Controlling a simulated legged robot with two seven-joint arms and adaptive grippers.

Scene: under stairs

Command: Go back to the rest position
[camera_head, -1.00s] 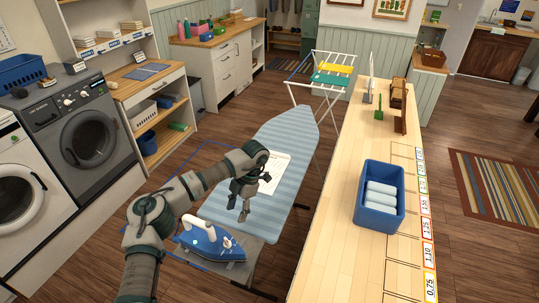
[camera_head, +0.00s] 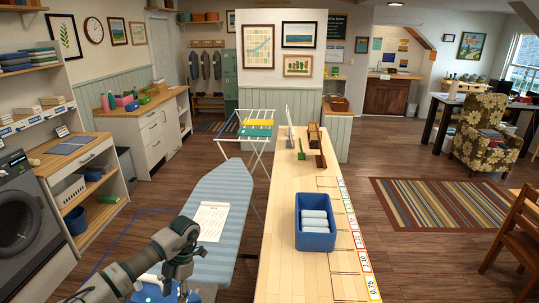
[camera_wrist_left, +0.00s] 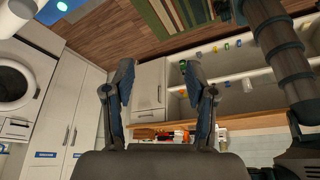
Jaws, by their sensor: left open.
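My left gripper (camera_head: 178,284) is at the bottom of the head view, its arm coming in from the lower left. It hangs over the near end of the striped ironing board (camera_head: 219,209), by the blue iron (camera_head: 150,290), which my arm partly covers. In the left wrist view my left gripper (camera_wrist_left: 160,90) has its two fingers wide apart with nothing between them. My right gripper is in neither view.
A wooden counter (camera_head: 290,270) with a blue bin (camera_head: 316,240) of rolled towels stands right of the board. A white paper (camera_head: 212,220) lies on the board. A drying rack (camera_head: 258,150) stands behind. A washer (camera_head: 18,225) is at left.

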